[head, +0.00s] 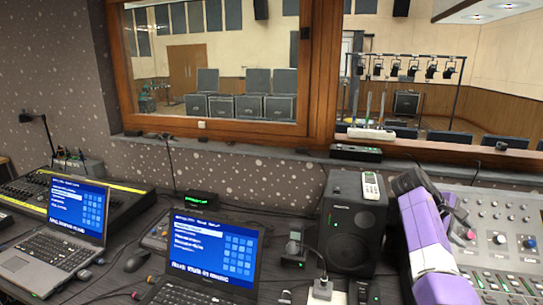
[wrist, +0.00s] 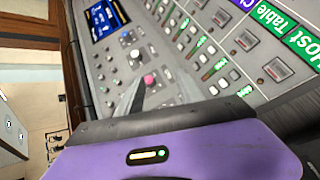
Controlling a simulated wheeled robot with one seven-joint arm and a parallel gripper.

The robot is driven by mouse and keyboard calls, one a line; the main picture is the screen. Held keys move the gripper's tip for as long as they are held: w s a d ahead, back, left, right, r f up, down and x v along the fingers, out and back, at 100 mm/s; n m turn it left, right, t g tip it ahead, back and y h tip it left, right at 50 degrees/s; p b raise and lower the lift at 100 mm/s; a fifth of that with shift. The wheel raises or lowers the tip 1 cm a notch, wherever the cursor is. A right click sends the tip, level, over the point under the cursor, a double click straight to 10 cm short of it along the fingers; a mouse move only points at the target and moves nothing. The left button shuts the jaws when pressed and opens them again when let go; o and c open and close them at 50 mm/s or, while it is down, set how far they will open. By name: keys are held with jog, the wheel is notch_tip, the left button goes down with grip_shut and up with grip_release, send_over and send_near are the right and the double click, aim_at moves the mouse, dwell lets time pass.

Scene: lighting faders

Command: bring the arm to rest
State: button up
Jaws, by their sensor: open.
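My purple arm (head: 428,240) rises at the right of the head view, in front of the grey mixing console (head: 508,215). The console (wrist: 185,75) fills most of that view, with knobs, faders and a small blue screen (wrist: 103,20). A pink knob (wrist: 150,80) appears close to the fingertips in the picture; I cannot tell whether they touch it.
A black speaker (head: 352,222) with a white remote (head: 371,187) on top stands left of my arm. Two open laptops (head: 75,213) (head: 212,250) and a dark lighting desk (head: 130,195) are farther left. A wood-framed window (head: 320,75) lies behind.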

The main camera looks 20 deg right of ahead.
jog(key=w+a+r+m+t+h, duration=0.1)
jog(key=w+a+r+m+t, duration=0.15)
jog(key=w+t, duration=0.65)
jog(key=s+a+f+t+y, duration=0.1)
jog(key=s+a+f+t, duration=0.25)
jog(key=a, duration=0.35)
jog(key=s+a+f+t+y, duration=0.2)
jog(key=s+a+f, duration=0.15)
jog(key=a, duration=0.45)
jog(key=s+a+f+t+y, duration=0.1)
jog(key=s+a+f+t, duration=0.2)
jog(key=a, duration=0.4)
jog(key=s+a+y, duration=0.2)
jog(key=s+a, duration=0.5)
jog(key=s, duration=0.7)
jog(key=s+a+m+y, duration=0.1)
jog(key=s+a+y, duration=0.1)
jog(key=s+a, duration=0.5)
jog(key=s+a+y, duration=0.3)
jog(key=s+a, duration=0.4)
jog(key=s, duration=1.3)
jog(key=shift+s+a+f+m+g, duration=0.3)
jog(key=shift+s+a+m+g, duration=0.05)
jog(key=shift+a+g, duration=0.1)
